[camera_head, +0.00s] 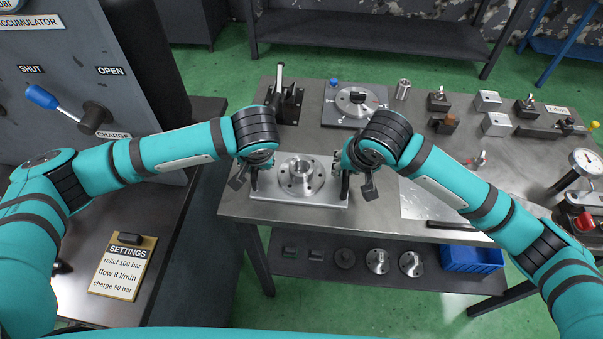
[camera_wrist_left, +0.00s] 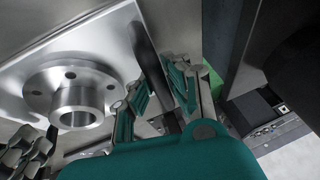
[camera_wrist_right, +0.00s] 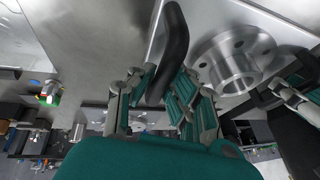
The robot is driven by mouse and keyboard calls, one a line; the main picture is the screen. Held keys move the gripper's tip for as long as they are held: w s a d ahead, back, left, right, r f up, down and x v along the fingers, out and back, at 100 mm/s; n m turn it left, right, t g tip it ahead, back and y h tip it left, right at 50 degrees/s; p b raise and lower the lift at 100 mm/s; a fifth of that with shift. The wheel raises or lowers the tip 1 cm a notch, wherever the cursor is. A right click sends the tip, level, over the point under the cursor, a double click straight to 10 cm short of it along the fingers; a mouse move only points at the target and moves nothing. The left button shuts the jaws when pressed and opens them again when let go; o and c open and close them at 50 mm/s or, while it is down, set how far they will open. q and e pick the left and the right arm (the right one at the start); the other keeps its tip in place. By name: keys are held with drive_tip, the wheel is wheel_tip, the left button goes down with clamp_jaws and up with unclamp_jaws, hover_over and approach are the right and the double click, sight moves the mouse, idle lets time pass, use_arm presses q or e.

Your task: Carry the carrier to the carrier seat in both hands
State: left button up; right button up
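The carrier is a flat silver plate (camera_head: 265,187) with a round flanged hub (camera_head: 300,177), lying at the near left edge of the metal table. Its hub also shows in the left wrist view (camera_wrist_left: 78,95) and the right wrist view (camera_wrist_right: 235,60). My left gripper (camera_head: 246,180) is at the plate's left end, fingers apart and pointing down. My right gripper (camera_head: 360,182) is at its right end. In the right wrist view a black handle (camera_wrist_right: 175,45) reaches between its spread fingers. I cannot tell which thing is the carrier seat.
Behind the carrier stand a black bracket (camera_head: 287,102) and a plate with a round black-centred fitting (camera_head: 357,100). Small blocks (camera_head: 488,100) and a gauge (camera_head: 585,162) stand to the right. A shelf below holds flanges (camera_head: 378,261) and a blue bin (camera_head: 470,258).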

use_arm(q)
clamp_jaws()
use_arm(e)
clamp_jaws()
use_arm(q)
drive_tip(key=shift+w+r, duration=0.15)
drive_tip(key=shift+r, duration=0.15)
use_arm(e)
drive_tip(key=shift+w+r, duration=0.2)
drive_tip(key=shift+r, duration=0.1)
